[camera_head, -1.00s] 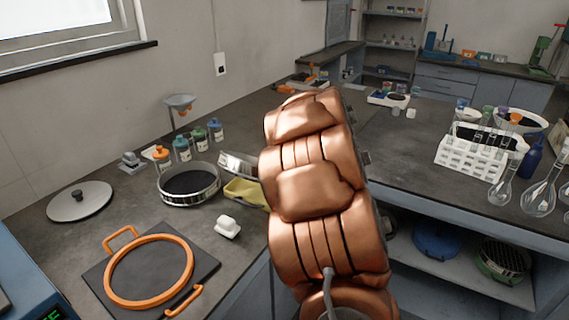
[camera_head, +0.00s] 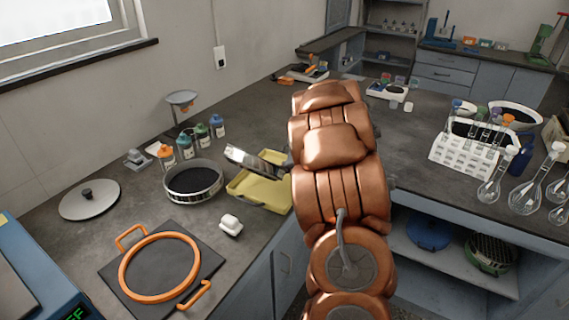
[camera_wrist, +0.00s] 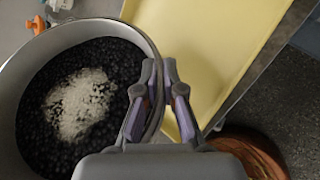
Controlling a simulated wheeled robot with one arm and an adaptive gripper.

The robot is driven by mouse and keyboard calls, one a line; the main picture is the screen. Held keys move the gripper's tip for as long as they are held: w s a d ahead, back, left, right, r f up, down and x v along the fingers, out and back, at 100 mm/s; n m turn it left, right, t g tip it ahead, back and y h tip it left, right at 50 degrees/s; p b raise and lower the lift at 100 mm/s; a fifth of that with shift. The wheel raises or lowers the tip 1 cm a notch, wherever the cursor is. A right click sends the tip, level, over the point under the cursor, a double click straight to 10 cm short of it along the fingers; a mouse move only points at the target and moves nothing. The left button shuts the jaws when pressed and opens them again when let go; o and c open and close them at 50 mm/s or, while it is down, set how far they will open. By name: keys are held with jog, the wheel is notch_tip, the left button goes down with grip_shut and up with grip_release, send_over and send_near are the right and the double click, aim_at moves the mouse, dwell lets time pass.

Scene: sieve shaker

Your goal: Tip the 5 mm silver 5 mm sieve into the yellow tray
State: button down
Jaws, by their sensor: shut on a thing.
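My gripper (camera_wrist: 159,82) is shut on the rim of a silver sieve (camera_wrist: 18,85), at the left of the wrist view. Dark granules with a patch of white grains lie inside it. The tray also shows in the wrist view (camera_wrist: 215,40), to the right of the sieve. No size marking on the sieve is readable.
Several bottles (camera_head: 184,147) stand behind.

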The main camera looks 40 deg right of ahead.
jog(key=shift+d+f+m+g+y+p, duration=0.1)
jog(key=shift+m+y+p, duration=0.25)
jog(key=shift+p, duration=1.85)
jog(key=shift+d+r+m+g+y+p, duration=0.15)
jog(key=shift+y+p, duration=0.45)
jog(key=shift+p, duration=1.55)
jog(key=shift+d+f+m+g+y+p, duration=0.15)
jog(key=shift+y+p, duration=0.3)
jog(key=shift+p, duration=1.75)
jog(key=shift+f+m+y, duration=0.35)
jog(key=shift+y, duration=0.25)
jog(key=shift+w+d+f+m+y, duration=0.15)
jog(key=shift+f+m+y, duration=0.2)
jog(key=shift+y, duration=0.3)
jog(key=shift+s+d+f+m+y, duration=0.1)
jog(key=shift+d+f+m+y, duration=0.2)
jog(key=shift+y, duration=0.35)
jog(key=shift+w+a+r, duration=0.15)
jog(key=y, duration=0.1)
jog(key=m+b, duration=0.1)
jog(key=y+b, duration=0.1)
jog(key=shift+d+f+m+y, duration=0.3)
jog(key=shift+m, duration=0.05)
jog(key=shift+r+y+b, duration=0.2)
jog(key=shift+y+b, duration=0.2)
jog(key=shift+f+b, duration=0.1)
jog(key=shift+b, duration=0.4)
